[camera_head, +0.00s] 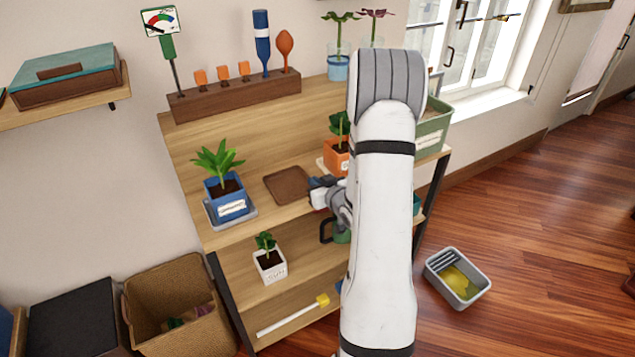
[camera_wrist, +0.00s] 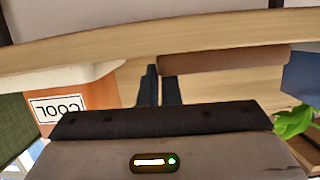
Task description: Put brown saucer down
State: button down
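The brown saucer (camera_head: 288,185), square and empty, is at the middle shelf (camera_head: 262,212) between the blue pot and the orange pot. My gripper (camera_head: 313,183) is at its right side in the head view, partly hidden by my arm. In the wrist view the two dark fingers (camera_wrist: 161,84) are close together. The near end of the saucer (camera_wrist: 230,60) lies right at their narrow gap, so they look shut on its rim. I cannot tell whether the saucer touches the shelf or hangs just above it.
A blue pot (camera_head: 227,204) with a plant stands left on a grey-blue saucer (camera_head: 243,219). An orange pot (camera_head: 336,158) stands right behind my gripper. A white pot (camera_head: 270,266) is on the lower shelf. Bare wood lies behind and in front of the brown saucer.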

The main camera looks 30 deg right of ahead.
jog(key=shift+f, duration=0.15)
jog(key=c, duration=1.6)
grip_release()
jog(key=shift+c, duration=0.2)
